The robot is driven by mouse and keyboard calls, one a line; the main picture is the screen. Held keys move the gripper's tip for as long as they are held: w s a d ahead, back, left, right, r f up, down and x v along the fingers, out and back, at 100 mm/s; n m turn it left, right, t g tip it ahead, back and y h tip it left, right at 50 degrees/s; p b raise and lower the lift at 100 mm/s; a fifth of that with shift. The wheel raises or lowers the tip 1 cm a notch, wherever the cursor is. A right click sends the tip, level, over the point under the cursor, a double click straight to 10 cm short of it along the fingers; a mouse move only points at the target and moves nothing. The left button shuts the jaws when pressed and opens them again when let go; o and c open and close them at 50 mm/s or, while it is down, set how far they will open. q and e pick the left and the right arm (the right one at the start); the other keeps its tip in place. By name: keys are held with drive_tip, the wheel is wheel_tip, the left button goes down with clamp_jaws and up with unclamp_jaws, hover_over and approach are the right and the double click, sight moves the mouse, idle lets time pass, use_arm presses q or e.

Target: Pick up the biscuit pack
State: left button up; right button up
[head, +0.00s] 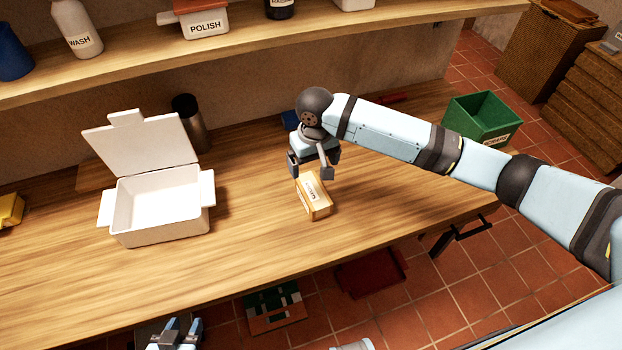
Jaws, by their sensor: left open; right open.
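The biscuit pack is most likely the small tan box (318,205) with a white label, lying on the wooden counter; its print is too small to read. My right gripper (310,174) is open, pointing down at the far end of the box. Its two fingers appear on either side of that end; I cannot tell whether they touch it. My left gripper (180,329) is low at the bottom edge of the head view, in front of the counter, open and apart from the box.
An open white container (160,235) with a raised lid stands left on the counter (255,265). A dark cylinder (188,122) stands behind it. A green bin (482,120) is at the right. A shelf (240,50) with bottles runs above. The counter front is clear.

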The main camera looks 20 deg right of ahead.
sight(313, 188)
drive_tip(key=f, duration=0.7)
drive_tip(key=shift+d, duration=0.2)
drive_tip(key=shift+w+a+f, duration=0.15)
drive_tip(key=shift+f, duration=1.4)
drive_tip(key=shift+w+a+f, duration=0.1)
drive_tip(key=shift+f, duration=1.45)
drive_tip(key=shift+c, duration=0.2)
drive_tip(key=c, duration=1)
